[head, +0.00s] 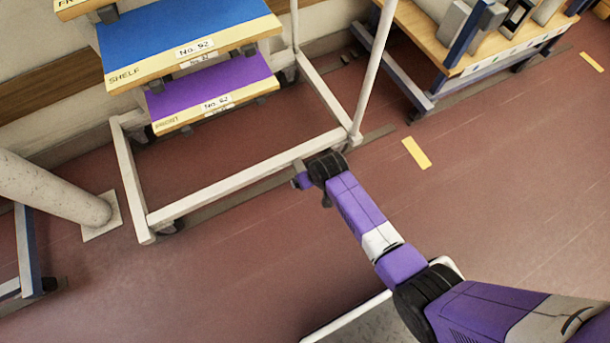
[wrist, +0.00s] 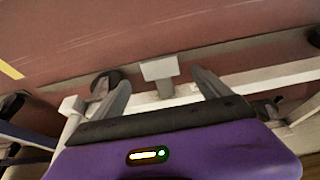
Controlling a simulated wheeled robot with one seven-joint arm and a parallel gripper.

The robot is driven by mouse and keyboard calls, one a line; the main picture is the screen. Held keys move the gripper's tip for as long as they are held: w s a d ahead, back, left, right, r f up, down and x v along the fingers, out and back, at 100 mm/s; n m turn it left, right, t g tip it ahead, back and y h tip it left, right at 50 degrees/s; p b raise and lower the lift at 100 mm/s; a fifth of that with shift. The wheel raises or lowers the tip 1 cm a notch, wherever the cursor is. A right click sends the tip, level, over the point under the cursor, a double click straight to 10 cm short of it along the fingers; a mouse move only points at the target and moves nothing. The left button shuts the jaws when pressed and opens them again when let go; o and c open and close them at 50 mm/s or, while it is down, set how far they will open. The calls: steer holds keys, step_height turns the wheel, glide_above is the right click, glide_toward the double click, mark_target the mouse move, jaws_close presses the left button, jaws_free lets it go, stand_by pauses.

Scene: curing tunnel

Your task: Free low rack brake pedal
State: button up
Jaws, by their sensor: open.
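The low rack is a white wheeled frame (head: 225,188) with shelves above it, at the upper left of the head view. Its lower rail runs across the wrist view (wrist: 265,78). A pale grey T-shaped piece (wrist: 160,70), which looks like the brake pedal, stands out from that rail in the wrist view. My gripper (wrist: 159,80) is open, with one finger on each side of this piece and visible gaps between. In the head view my gripper (head: 303,178) is low beside the rack's front rail; the pedal is not discernible there. Contact cannot be told.
A blue shelf (head: 180,38) and a purple shelf (head: 210,90) overhang the rack's base. A grey post (head: 50,190) stands at left. A wheeled workbench (head: 490,55) is at upper right. Red floor (head: 470,190) is open at right, with a yellow strip (head: 416,153).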

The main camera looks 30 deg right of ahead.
mark_target(301, 171)
steer(key=b+x, duration=0.3)
steer(key=x, duration=0.3)
steer(key=shift+r, duration=0.1)
jaws_close()
stand_by(0.3)
